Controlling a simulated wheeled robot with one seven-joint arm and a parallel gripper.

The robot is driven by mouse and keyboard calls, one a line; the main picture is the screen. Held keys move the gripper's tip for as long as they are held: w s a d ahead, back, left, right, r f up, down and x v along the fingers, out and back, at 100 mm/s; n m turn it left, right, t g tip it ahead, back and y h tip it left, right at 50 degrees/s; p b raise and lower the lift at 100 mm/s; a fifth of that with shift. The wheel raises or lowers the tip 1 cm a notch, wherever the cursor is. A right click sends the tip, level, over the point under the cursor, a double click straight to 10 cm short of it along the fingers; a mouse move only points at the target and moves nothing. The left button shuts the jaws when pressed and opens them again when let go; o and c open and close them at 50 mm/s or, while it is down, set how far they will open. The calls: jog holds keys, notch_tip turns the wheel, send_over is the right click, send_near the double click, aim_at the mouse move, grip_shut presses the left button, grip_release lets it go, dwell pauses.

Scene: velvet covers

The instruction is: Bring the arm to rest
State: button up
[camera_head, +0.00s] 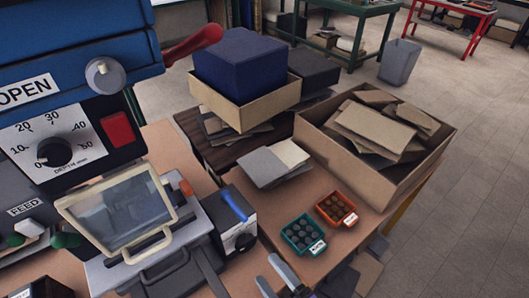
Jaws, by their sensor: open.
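My gripper (273,274) shows only in part at the bottom edge of the head view, as two pale grey fingertips with a gap between them. It looks open, and I see nothing between the fingertips. The rest of the gripper and the arm are cut off below the picture. The fingertips appear in front of the workbench (263,262), below the green tray and to the right of the machine. I cannot tell their height over the bench.
A blue machine (75,45) with a clear guard (118,212) fills the left. A green tray (303,236) and an orange tray (337,208) hold small dark pieces. A cardboard box (408,178) of flat boards stands right. A navy block (238,68) sits behind. Floor (470,220) is clear at right.

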jog(key=shift+d, duration=0.1)
jog(key=s+d+r+m+h, duration=0.5)
jog(key=s+d+r+m, duration=0.3)
jog(key=s, duration=0.4)
jog(key=s+d+r+m+h, duration=0.5)
jog(key=s+d+r+m, duration=0.3)
jog(key=s+m, duration=0.3)
jog(key=shift+s+d+m, duration=0.3)
jog(key=shift+s+d, duration=0.15)
jog(key=shift+s, duration=0.1)
